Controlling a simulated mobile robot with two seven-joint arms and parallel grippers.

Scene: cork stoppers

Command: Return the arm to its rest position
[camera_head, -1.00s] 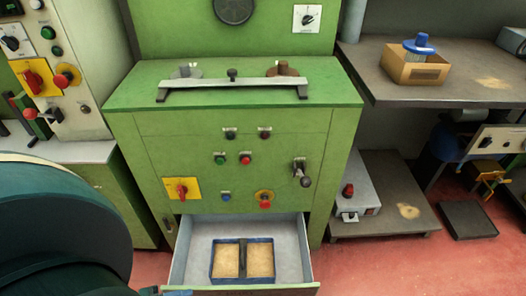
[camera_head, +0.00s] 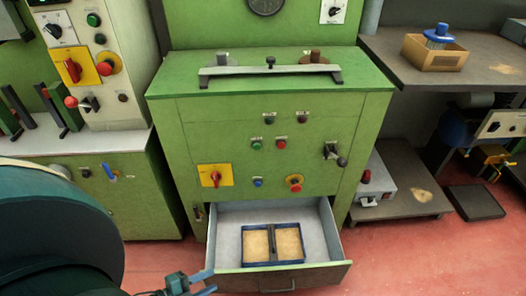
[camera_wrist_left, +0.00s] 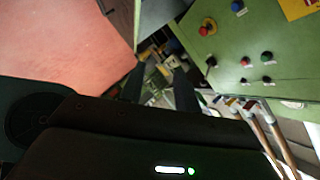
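My left gripper (camera_head: 207,283) shows at the bottom of the head view, in front of the open drawer's left side. Its two fingers stand apart with nothing between them. In the left wrist view the dark fingers (camera_wrist_left: 160,86) are also spread and empty, with the green cabinet beyond to the right. My dark teal left arm fills the head view's lower left corner. My right gripper is not in view.
The drawer (camera_head: 328,240) of the green cabinet (camera_head: 285,105) is pulled out, holding a blue-rimmed tray (camera_head: 274,264) with tan contents. A cardboard box (camera_head: 434,55) stands on the right bench. Red floor is clear at the lower right.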

